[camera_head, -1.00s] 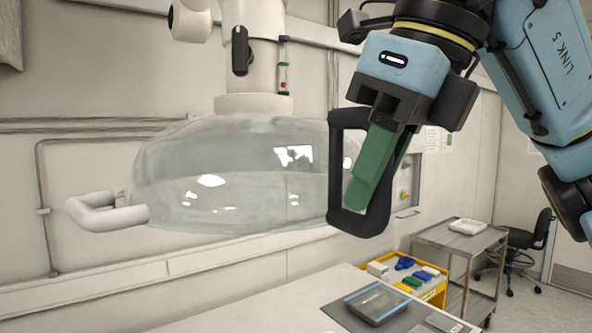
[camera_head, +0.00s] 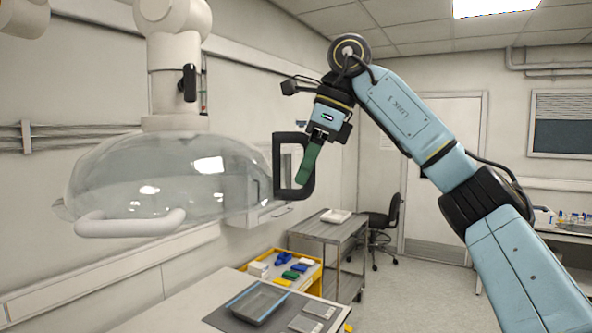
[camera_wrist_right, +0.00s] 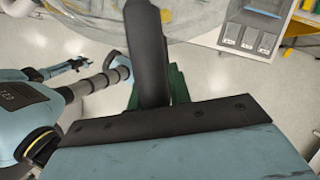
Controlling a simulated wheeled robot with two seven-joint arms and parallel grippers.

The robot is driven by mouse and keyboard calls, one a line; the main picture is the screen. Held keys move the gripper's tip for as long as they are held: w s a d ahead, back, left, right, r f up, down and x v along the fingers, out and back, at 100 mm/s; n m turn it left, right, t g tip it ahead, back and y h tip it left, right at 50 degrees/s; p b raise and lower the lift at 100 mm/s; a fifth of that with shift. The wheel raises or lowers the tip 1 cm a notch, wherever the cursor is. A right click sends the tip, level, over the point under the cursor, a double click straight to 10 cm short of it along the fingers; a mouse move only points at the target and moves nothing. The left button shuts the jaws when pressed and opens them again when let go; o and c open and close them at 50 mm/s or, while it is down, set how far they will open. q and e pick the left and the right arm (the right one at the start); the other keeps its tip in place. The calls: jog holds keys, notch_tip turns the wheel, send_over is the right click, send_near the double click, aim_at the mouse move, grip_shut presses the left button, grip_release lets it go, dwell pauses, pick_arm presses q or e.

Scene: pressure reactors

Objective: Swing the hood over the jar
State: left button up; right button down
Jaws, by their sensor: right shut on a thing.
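The hood (camera_head: 160,180) is a clear dome hanging from a white arm (camera_head: 175,65) in the head view. It has a white bar handle (camera_head: 130,224) at its front and a black loop handle (camera_head: 279,165) at its right. My right gripper (camera_head: 306,172), with green fingers, is shut on the black handle's outer bar. In the right wrist view, the black handle (camera_wrist_right: 147,50) passes between the green fingers, which are partly hidden. I cannot make out a jar in either view.
Further back are a grey cart (camera_head: 322,231) and a black chair (camera_head: 384,222). Open floor lies to the right.

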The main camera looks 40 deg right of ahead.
jog(key=shift+w+d, duration=0.4)
jog(key=shift+d, duration=0.05)
jog(key=c, duration=1.3)
grip_release()
jog(key=v, duration=1.3)
jog(key=shift+r, duration=0.25)
